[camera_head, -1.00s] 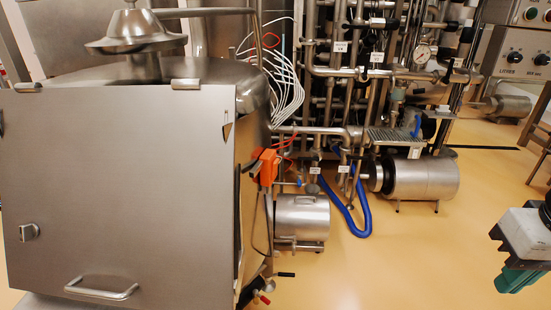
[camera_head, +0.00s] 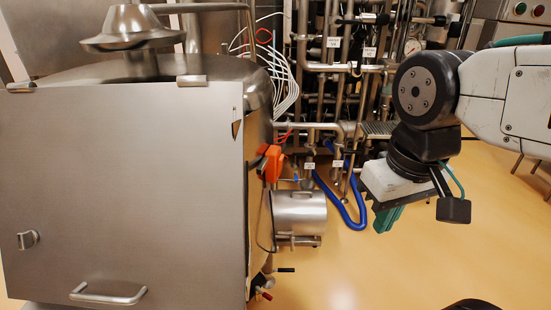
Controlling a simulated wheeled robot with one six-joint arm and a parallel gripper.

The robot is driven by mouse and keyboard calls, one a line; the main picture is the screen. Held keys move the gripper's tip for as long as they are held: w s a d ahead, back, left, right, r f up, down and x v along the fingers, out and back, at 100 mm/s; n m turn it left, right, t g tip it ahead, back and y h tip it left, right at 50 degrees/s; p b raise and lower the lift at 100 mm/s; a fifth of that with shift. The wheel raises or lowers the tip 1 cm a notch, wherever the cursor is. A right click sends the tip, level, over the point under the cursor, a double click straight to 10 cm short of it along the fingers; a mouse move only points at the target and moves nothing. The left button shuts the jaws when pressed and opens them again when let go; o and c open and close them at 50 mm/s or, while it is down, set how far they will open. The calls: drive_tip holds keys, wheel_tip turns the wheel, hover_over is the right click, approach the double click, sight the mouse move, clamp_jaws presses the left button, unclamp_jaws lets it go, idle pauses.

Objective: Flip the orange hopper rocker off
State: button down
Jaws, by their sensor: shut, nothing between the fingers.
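The orange hopper rocker (camera_head: 271,163) is a small orange housing on the right side of the steel hopper cabinet (camera_head: 130,190). It is seen edge-on, so I cannot tell which way its rocker is tilted. My gripper (camera_head: 385,219) hangs at the right, with a pale body and green lower part. It is shut and empty. In the picture it is right of and lower than the orange housing, clearly apart from it. The fingertips are small and partly hidden by the gripper body.
A steel cylinder (camera_head: 299,215) sits just below the orange housing. A blue hose (camera_head: 350,222) loops between it and my gripper. White cables (camera_head: 285,80) and steel pipes (camera_head: 330,75) stand behind.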

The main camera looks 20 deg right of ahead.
drive_tip(key=w+a+m+y, duration=0.1)
drive_tip(key=w+m+y, duration=0.4)
drive_tip(key=w+m, duration=0.65)
drive_tip(key=w+d+m+t+y, duration=0.1)
drive_tip(key=w+d+m+t, duration=0.1)
drive_tip(key=w+d+m, duration=0.2)
drive_tip(key=w+d+f+m+t+y, duration=0.1)
drive_tip(key=w+d+m, duration=0.3)
drive_tip(key=w+m, duration=0.4)
drive_tip(key=shift+f+m+t+y, duration=0.15)
drive_tip(key=shift+m+t+y, duration=0.55)
drive_tip(key=shift+m+y, duration=0.1)
drive_tip(key=shift+a, duration=0.1)
approach(282, 164)
drive_tip(key=shift+d+x, duration=0.2)
drive_tip(key=shift+x, duration=2.85)
